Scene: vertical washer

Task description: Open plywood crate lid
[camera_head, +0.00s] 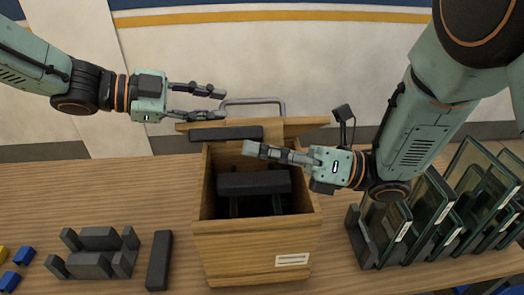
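The plywood crate (250,247) stands in the middle of the table with its top open. A dark padded block (253,182) shows inside. The lid (300,124) is raised at the crate's back edge, seen nearly edge-on, with a dark strip (226,133) along it. A grey metal handle (254,101) sticks up behind the lid. My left gripper (222,104) is open, its fingertips at the handle's left end; I cannot tell if they touch it. My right gripper (252,150) reaches over the crate opening, below the lid. Its fingers overlap in view, so their gap is unclear.
Glass panels in a dark rack (378,235) stand close on the right. Dark blocks (98,250), a dark bar (159,260) and small blue pieces (23,256) lie at left. A wall rises behind.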

